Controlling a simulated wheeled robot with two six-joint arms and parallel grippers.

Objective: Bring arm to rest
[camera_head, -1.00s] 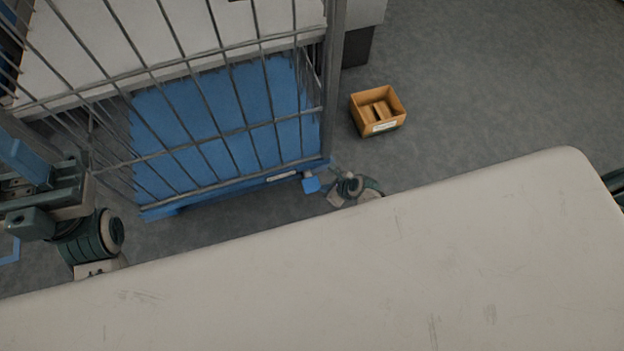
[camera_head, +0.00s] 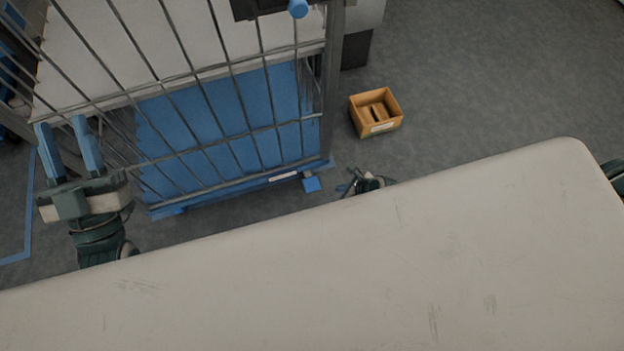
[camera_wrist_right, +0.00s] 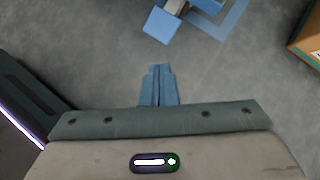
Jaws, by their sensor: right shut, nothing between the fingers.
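My left gripper (camera_head: 66,155) is in the head view at the left, beside the wire cage. Its two blue fingers point up the picture and stand apart, with nothing between them. My right gripper (camera_wrist_right: 158,85) shows in the right wrist view with its blue fingers together and nothing held, above the grey floor. In the head view only a small part of what looks like my right arm (camera_head: 368,182) shows, right of the cage's lower corner; the rest is hidden.
A wire cage (camera_head: 238,132) with a blue base stands at the upper left, close to my left gripper. An open orange box (camera_head: 376,112) with small items lies on the floor (camera_head: 490,90) to its right. The floor at the upper right is clear.

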